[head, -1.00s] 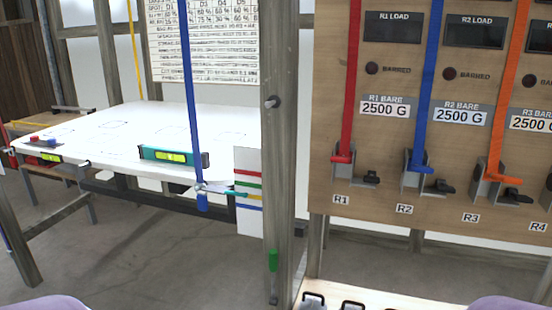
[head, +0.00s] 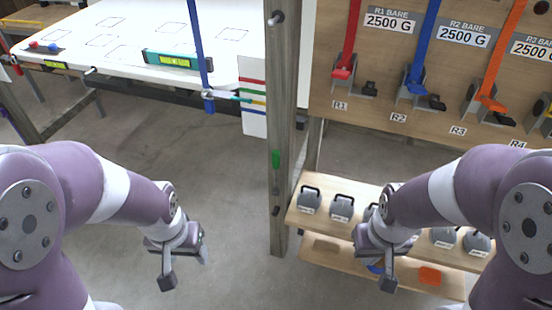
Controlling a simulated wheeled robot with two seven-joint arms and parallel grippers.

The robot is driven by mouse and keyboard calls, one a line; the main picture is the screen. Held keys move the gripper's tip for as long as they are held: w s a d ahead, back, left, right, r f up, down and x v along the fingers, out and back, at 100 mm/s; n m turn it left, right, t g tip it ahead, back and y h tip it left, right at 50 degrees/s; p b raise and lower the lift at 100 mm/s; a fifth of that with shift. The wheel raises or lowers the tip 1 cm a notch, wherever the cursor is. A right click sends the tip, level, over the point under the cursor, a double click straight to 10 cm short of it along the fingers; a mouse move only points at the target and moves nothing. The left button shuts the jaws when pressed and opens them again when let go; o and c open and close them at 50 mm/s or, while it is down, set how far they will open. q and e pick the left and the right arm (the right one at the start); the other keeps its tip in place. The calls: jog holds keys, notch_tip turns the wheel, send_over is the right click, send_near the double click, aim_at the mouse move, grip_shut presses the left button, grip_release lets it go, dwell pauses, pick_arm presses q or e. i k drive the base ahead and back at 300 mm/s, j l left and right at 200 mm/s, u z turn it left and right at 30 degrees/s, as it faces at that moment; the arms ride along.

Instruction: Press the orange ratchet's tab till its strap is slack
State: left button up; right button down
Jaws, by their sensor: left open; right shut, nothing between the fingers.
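The orange ratchet (head: 483,100) is mounted on the wooden board at the right, above the R3 label. Its orange strap (head: 506,50) runs up from it and looks straight. A small black tab (head: 506,120) sticks out at its lower right. My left gripper (head: 186,268) is open and empty over the floor at the lower left. My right gripper (head: 382,275) is shut and empty in front of the weight shelf, well below and left of the orange ratchet. Its fingertips are partly hard to make out.
Red (head: 342,73) and blue (head: 413,87) ratchets sit left of the orange one; another is cut off at the right edge. A wooden post (head: 281,130) stands between board and white table (head: 120,45). A shelf (head: 305,218) holds several grey weights below the board.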

aim_at(500, 117)
jog(key=z, duration=1.5)
